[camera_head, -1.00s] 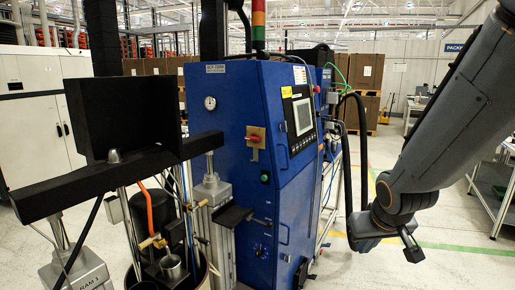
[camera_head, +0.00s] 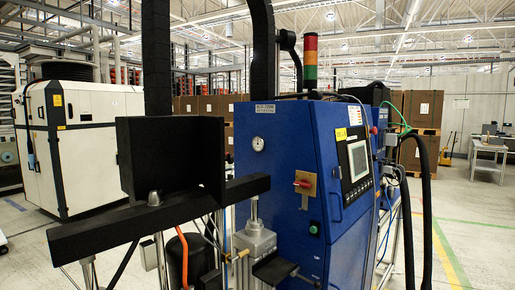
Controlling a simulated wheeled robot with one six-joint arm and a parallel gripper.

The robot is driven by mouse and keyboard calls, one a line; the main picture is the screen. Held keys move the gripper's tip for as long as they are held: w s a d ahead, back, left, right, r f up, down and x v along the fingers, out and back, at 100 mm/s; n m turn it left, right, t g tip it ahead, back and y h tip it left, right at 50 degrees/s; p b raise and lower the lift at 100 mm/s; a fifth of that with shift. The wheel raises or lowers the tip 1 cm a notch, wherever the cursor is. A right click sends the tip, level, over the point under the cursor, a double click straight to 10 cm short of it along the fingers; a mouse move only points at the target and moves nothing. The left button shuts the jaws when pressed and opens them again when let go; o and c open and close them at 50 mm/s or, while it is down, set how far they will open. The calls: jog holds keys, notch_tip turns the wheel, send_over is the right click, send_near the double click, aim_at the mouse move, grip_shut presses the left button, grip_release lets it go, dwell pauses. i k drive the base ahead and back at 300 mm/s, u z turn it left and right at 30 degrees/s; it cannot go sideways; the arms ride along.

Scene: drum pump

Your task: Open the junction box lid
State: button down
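A black box-like housing (camera_head: 153,158) stands on a dark horizontal beam (camera_head: 100,236) at the left of the drum pump. It may be the junction box, but its dark faces show no clear lid, seam or latch, so I cannot tell whether a lid is open or shut. A blue control cabinet (camera_head: 283,165) stands to its right, with a red rotary switch (camera_head: 304,184) on a tan plate and a grey screen panel (camera_head: 357,160). My gripper and arm are not in view.
A stack light (camera_head: 311,62) rises above the blue cabinet. Thick black hoses (camera_head: 426,215) hang at its right. A white machine (camera_head: 92,140) stands at the back left, and cardboard boxes (camera_head: 423,108) are behind. Open floor (camera_head: 480,215) lies at the right.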

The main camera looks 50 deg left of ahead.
aim_at(214, 159)
jog(key=i, duration=1)
jog(key=u, duration=2.8)
